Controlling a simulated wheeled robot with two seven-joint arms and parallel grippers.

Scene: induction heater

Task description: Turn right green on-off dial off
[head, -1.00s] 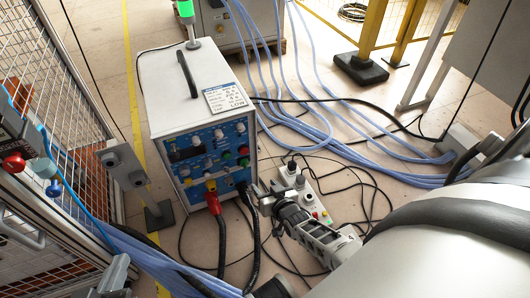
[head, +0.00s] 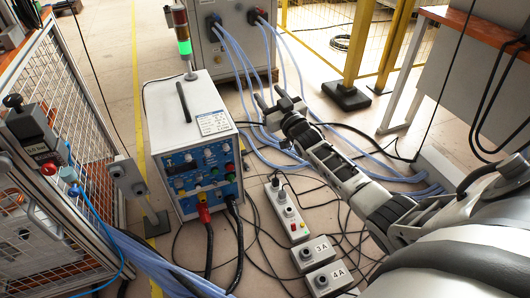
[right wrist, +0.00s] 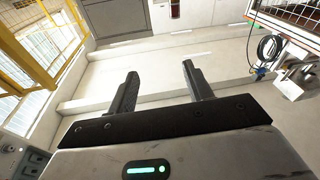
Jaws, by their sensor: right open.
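The white machine (head: 187,110) stands on the floor left of centre in the head view. Its blue front panel (head: 182,184) carries several small knobs, including a green one (head: 230,177) near the right edge below a red one. The knobs are too small to read their on-off position. My right gripper (head: 270,98) is raised right of the machine, apart from the panel, with nothing between its fingers. In the right wrist view, the right gripper (right wrist: 160,85) is open and empty, facing floor and walls; the panel is not in that view. My left gripper is not in view.
A power strip (head: 286,210) and boxes marked 3A (head: 313,254) and 4A (head: 327,278) lie on the floor among black cables. Blue hoses (head: 240,75) run behind my right arm. A mesh cage (head: 75,130) stands left. Red and black plugs leave the panel's bottom.

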